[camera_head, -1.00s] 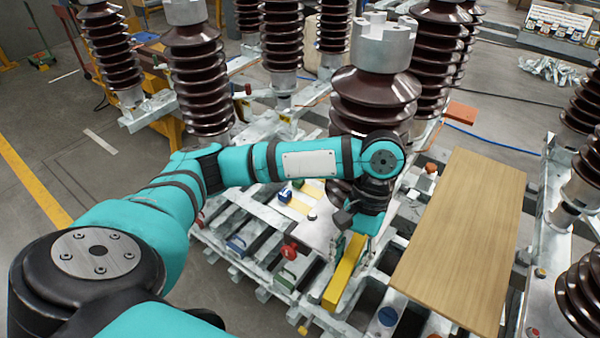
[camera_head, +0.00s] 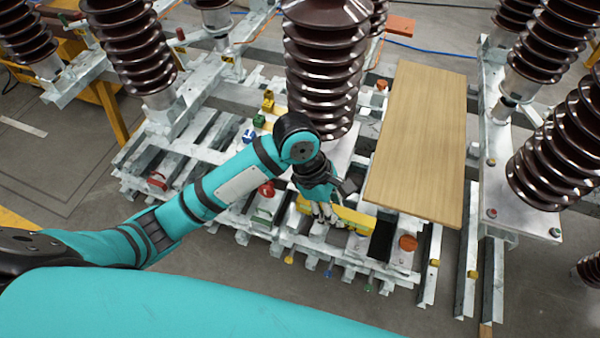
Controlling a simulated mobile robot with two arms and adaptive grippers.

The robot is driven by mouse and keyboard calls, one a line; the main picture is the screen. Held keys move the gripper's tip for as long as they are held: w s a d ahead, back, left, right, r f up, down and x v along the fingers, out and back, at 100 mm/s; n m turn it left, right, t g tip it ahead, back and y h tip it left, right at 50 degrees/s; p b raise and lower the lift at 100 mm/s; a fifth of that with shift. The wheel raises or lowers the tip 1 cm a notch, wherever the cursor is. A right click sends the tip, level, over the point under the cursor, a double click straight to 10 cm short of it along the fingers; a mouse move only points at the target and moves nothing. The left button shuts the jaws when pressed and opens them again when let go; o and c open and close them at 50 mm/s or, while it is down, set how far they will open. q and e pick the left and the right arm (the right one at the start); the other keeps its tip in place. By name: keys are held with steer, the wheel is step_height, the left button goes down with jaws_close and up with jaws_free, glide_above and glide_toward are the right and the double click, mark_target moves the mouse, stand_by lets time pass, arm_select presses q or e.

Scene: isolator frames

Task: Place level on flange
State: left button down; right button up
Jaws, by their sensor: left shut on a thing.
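The level is a yellow bar (camera_head: 350,218) near the middle of the frame, lying nearly crosswise in the picture. My left gripper (camera_head: 324,212) points down and is shut on the level, left of the bar's middle. The fingers hide part of the bar. A large brown ribbed insulator column (camera_head: 323,75) stands just behind my left wrist. Its top is cut off by the upper picture edge, so no top flange shows. My arm partly covers the metal around the column's foot. My right gripper is out of view.
A wooden board (camera_head: 420,140) lies right of the gripper. Grey slatted metal frames (camera_head: 195,140) spread beneath, with small coloured items such as a red one (camera_head: 266,189) and an orange one (camera_head: 407,243). More insulators (camera_head: 138,50) stand left and right (camera_head: 560,140).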

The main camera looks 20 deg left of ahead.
arm_select(q)
steer(key=w+a, duration=0.3)
steer(key=w, duration=0.1)
steer(key=w+a+f+p, duration=0.1)
steer(key=w+a, duration=0.2)
steer(key=a, duration=0.1)
steer(key=w+a+p, duration=0.1)
steer(key=w+a, duration=0.2)
steer(key=w, duration=0.1)
steer(key=shift+w+a+f, duration=0.2)
steer(key=shift+w+a, duration=0.05)
steer(key=shift+w, duration=0.1)
steer(key=shift+w+a+f, duration=0.1)
steer(key=shift+f, duration=0.05)
steer(key=shift+f+p, duration=0.5)
steer(key=shift+f, duration=1.2)
steer(key=c, duration=1.1)
jaws_free()
steer(key=shift+o, duration=0.2)
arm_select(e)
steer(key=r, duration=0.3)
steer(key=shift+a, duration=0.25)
arm_select(q)
steer(key=b+v, duration=0.1)
steer(key=v, duration=1.1)
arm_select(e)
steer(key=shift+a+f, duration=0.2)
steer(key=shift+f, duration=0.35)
